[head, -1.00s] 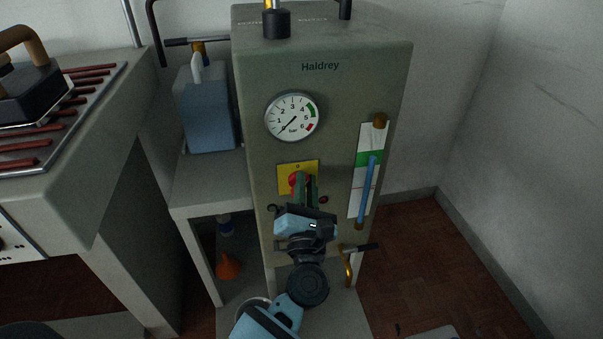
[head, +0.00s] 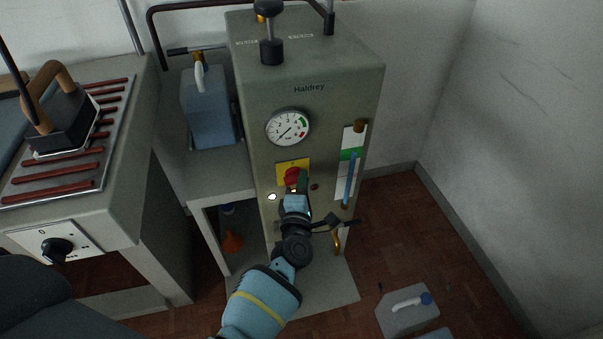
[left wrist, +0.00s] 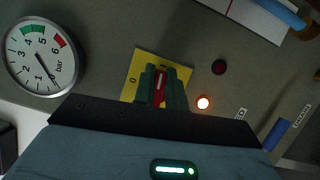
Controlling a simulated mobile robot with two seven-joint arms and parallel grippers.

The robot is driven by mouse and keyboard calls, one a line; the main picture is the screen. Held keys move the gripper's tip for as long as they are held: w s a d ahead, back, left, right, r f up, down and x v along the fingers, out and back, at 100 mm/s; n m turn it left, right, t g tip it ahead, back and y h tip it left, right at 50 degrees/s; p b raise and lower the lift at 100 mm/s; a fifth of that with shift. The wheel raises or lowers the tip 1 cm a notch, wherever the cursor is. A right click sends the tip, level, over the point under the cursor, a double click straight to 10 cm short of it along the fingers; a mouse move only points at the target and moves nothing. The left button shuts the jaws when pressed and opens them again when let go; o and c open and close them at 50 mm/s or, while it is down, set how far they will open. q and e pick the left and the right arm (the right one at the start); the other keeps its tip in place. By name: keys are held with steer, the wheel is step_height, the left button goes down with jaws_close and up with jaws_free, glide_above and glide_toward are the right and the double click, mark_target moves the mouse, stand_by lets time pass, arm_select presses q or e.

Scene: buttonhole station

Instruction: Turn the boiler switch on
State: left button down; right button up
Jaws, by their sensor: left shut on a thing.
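The red rotary boiler switch (head: 292,176) sits on a yellow plate (head: 284,166) on the front of the grey-green Haldrey boiler (head: 335,85). My left gripper (head: 302,184) is shut on the switch knob. In the left wrist view, the red knob (left wrist: 160,88) with its white line stands between the green fingertips, and a 0 mark shows on the plate (left wrist: 146,62). A lamp (head: 271,197) below the plate glows; it is also lit in the left wrist view (left wrist: 203,102). A dark red lamp (head: 314,187) beside it is unlit. My right gripper is not in view.
The pressure gauge (head: 289,127) is above the switch, its needle near the low end. A sight glass (head: 350,178) and a brass tap (head: 337,240) are to the right. A blue jug (head: 209,108) stands left; a canister (head: 408,312) is on the floor.

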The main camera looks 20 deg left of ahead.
arm_select(q)
steer(key=shift+a+f+m+g+p, duration=0.15)
steer(key=shift+m+g+p, duration=0.15)
steer(key=shift+m+p, duration=0.6)
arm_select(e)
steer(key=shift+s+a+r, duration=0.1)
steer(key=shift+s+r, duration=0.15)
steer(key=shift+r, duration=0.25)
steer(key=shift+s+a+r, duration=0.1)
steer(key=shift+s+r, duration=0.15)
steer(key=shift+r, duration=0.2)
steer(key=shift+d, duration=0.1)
arm_select(q)
steer(key=c, duration=1.4)
jaws_free()
steer(key=shift+c, duration=0.2)
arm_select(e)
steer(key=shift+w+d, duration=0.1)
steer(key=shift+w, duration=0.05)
arm_select(q)
steer(key=shift+s, duration=0.15)
